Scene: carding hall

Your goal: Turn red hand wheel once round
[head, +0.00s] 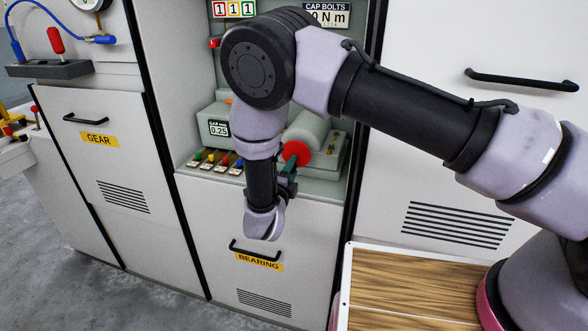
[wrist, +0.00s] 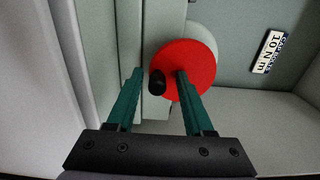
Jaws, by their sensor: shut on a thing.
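The red hand wheel (head: 299,151) sits on the end of a pale cylinder on the grey machine in the middle bay, partly hidden by my arm in the head view. In the wrist view the wheel (wrist: 187,55) shows as a red disc with a black handle (wrist: 157,83) standing out near its lower left edge. My gripper (wrist: 159,74) has its two teal fingers on either side of this handle and is shut on it. The right finger overlaps the wheel's face. In the head view my gripper (head: 289,172) is just below the wheel, its fingertips poorly visible.
Left of the wheel are several small coloured knobs (head: 217,162) on a panel and a "0.25" display (head: 219,129). The "BEARING" drawer handle (head: 256,251) is below. A wooden-topped surface (head: 400,290) lies at lower right. Bay walls stand close on both sides.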

